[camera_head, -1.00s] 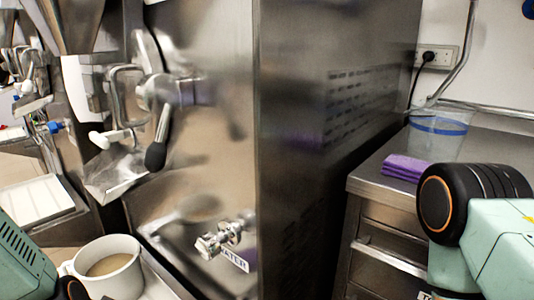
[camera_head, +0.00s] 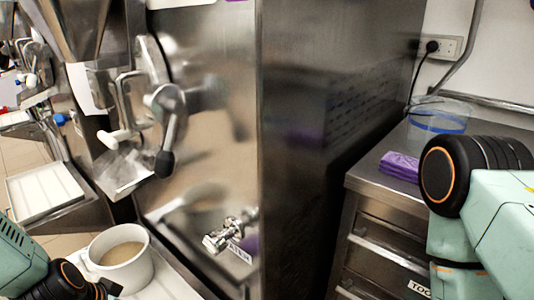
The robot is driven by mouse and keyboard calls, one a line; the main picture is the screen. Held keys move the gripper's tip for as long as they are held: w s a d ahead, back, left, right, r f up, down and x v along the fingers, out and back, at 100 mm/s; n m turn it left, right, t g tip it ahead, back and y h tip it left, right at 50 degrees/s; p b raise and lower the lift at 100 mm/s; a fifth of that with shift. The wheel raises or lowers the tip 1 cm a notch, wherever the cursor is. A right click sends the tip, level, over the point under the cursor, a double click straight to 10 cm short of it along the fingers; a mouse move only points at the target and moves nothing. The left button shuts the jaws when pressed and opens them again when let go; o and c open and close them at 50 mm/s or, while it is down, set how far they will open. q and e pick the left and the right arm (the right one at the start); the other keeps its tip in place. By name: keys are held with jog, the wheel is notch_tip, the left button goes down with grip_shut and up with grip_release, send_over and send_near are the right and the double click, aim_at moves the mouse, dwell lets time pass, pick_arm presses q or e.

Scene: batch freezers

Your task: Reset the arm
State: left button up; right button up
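My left arm (camera_head: 38,262) comes in at the lower left corner, its black and orange joint beside a white cup. Only a small dark part of it reaches the cup's base, and I cannot make out the fingers. My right arm (camera_head: 480,205) stands at the right edge, in front of the steel counter. Its gripper is outside the picture. The white cup (camera_head: 128,268) holds a light brown liquid and stands upright on a pale tray (camera_head: 170,283) below the freezer.
The steel batch freezer (camera_head: 215,130) fills the middle, with a black-knobbed lever (camera_head: 165,162) and a water tap (camera_head: 222,238). At right, a drawer counter (camera_head: 365,180) carries a purple cloth (camera_head: 400,165) and a clear container (camera_head: 438,118). A white tray (camera_head: 45,190) lies at far left.

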pick_arm(q)
jog(key=shift+d+p+v, duration=0.25)
jog(key=shift+p+v, duration=1.65)
jog(key=shift+v, duration=0.15)
pick_arm(e)
jog(key=shift+r, duration=2.2)
pick_arm(q)
jog(key=b+x, duration=1.2)
jog(key=b, duration=0.1)
jog(key=shift+a+f, duration=0.2)
jog(key=shift+f, duration=0.1)
pick_arm(e)
notch_tip(320, 180, down, 13)
pick_arm(q)
notch_tip(320, 180, up, 11)
jog(key=p, duration=0.9)
jog(key=shift+f, duration=0.2)
pick_arm(e)
notch_tip(320, 180, up, 9)
